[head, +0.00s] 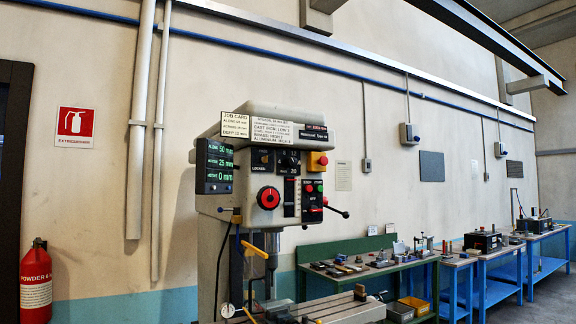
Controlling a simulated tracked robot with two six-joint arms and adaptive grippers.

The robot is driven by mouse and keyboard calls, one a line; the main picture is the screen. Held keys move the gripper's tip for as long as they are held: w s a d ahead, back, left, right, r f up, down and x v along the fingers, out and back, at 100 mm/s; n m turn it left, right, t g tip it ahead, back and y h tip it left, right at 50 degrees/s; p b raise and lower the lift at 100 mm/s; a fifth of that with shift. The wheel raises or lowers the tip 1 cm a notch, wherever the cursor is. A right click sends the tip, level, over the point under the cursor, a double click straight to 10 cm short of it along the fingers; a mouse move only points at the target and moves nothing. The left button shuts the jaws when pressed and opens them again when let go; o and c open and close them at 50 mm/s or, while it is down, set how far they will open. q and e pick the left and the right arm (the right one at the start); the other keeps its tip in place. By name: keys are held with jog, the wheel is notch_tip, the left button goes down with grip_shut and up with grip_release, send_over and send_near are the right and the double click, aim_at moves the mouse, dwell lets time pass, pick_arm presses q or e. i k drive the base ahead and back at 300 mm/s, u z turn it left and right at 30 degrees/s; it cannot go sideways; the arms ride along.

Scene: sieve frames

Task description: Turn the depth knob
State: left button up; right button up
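The drill press (262,165) stands against the wall, slightly left of centre. A large red round knob on a black disc (268,197) is on its front left. A smaller dark knob (290,161) sits higher up, above a small panel that seems to read 20. I cannot tell for sure which of them is the depth knob. A black readout (215,166) on the left side shows green lines that look like 50, 25 and 0 mm. A job card (235,124) is fixed on top; its small text is hard to read. Neither of my grippers is in view.
A yellow handle (256,252) and dark levers stick out around the drill. A vise or table (345,310) is below it. A green bench (372,262) with tools and blue benches (500,290) stand right. A red extinguisher (36,285) is at the left.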

aim_at(290, 161)
jog(key=k, duration=1)
jog(key=z, duration=0.55)
jog(key=i, duration=1.45)
jog(key=u, duration=0.6)
jog(key=i, duration=0.95)
jog(key=u, duration=0.65)
jog(key=k, duration=0.8)
jog(key=u, duration=0.2)
